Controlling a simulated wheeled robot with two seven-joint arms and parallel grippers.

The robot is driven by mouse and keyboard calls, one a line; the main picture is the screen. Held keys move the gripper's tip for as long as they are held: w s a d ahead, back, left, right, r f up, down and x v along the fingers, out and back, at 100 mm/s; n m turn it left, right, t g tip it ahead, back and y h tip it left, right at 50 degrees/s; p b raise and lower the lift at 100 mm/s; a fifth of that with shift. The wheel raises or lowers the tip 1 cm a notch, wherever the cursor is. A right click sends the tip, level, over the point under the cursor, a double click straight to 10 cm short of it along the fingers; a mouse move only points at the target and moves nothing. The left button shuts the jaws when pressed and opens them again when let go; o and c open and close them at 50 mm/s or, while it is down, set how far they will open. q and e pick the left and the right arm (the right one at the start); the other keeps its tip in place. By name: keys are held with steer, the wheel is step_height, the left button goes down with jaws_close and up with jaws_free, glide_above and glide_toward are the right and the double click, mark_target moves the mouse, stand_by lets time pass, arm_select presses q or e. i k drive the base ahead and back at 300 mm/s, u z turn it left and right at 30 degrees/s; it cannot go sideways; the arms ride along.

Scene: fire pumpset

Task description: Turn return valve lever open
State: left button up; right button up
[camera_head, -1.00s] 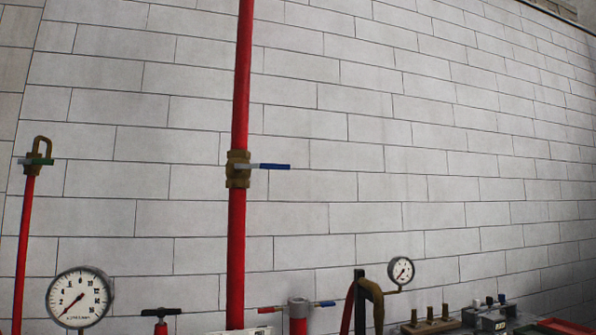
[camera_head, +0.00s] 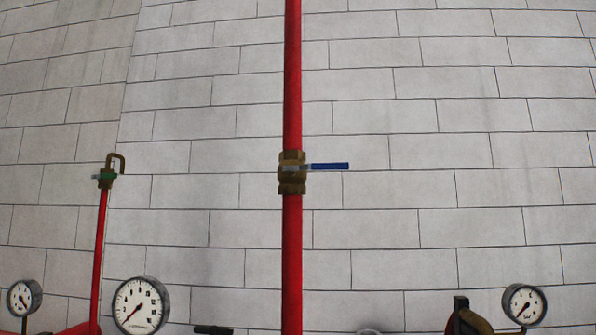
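A brass valve (camera_head: 291,174) sits on a vertical red pipe (camera_head: 292,100) in the middle of the head view. Its lever (camera_head: 329,166) has a blue handle and points right, across the pipe. A second, smaller brass fitting (camera_head: 107,175) with a green handle and a curved spout tops a thin red pipe at the left. The picture carries no labels, so I cannot tell for sure which is the return valve. Neither of my grippers is in view.
A large gauge (camera_head: 141,305) stands at the lower left, with a smaller gauge (camera_head: 24,297) left of it. Another gauge (camera_head: 524,304) is at the lower right, beside a dark and brass part (camera_head: 467,318). A white block wall (camera_head: 430,120) lies behind the pipes.

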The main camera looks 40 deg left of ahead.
mark_target(327, 166)
steer(key=u, duration=0.65)
steer(key=i, duration=0.55)
steer(key=u, duration=0.65)
